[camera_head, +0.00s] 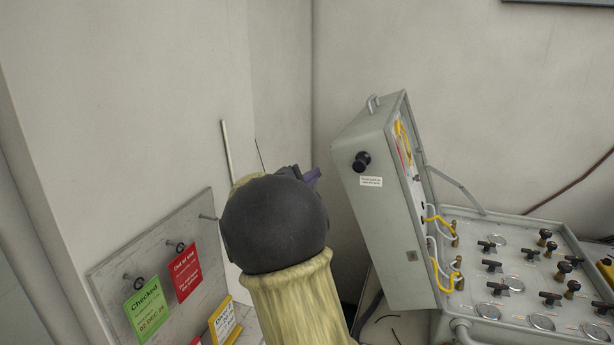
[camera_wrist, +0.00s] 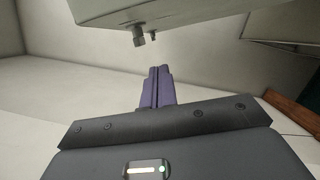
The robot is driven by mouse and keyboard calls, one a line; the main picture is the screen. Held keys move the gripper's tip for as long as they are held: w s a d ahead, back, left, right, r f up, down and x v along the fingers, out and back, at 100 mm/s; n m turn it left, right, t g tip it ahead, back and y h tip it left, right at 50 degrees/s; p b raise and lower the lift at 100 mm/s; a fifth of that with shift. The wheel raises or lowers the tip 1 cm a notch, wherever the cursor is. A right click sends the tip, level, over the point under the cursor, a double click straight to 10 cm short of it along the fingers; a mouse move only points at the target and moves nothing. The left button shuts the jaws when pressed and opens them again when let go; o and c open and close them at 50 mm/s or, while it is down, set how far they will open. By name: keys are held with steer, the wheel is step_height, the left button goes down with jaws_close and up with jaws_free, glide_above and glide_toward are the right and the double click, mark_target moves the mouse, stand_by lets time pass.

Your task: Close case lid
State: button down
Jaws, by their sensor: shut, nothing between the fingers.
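The case (camera_head: 480,280) is a grey air panel box at the right in the head view. Its lid (camera_head: 378,215) stands open, tilted up at the left side of the panel, with a black knob (camera_head: 361,161) and a white label on its outer side. My gripper (camera_head: 314,175) is left of the lid, apart from it in the picture; my arm hides most of it. In the wrist view its purple fingers (camera_wrist: 156,88) are together with nothing between them. A pale grey edge with a metal fitting (camera_wrist: 139,39) is ahead of and above the fingers; it looks like part of the case.
A grey board (camera_head: 205,250) on the left wall holds a green tag (camera_head: 147,311) and a red tag (camera_head: 185,272). A yellow-edged sign (camera_head: 222,323) stands below. The panel carries several black valve handles (camera_head: 551,299), and yellow hoses (camera_head: 447,275) run by the hinge side.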

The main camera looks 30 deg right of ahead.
mark_target(337, 163)
steer(key=d+r+p, duration=0.2)
steer(key=d+p, duration=0.2)
steer(key=d, duration=0.2)
steer(key=shift+s+d, duration=0.2)
steer(key=shift+d, duration=0.2)
steer(key=shift+r, duration=0.15)
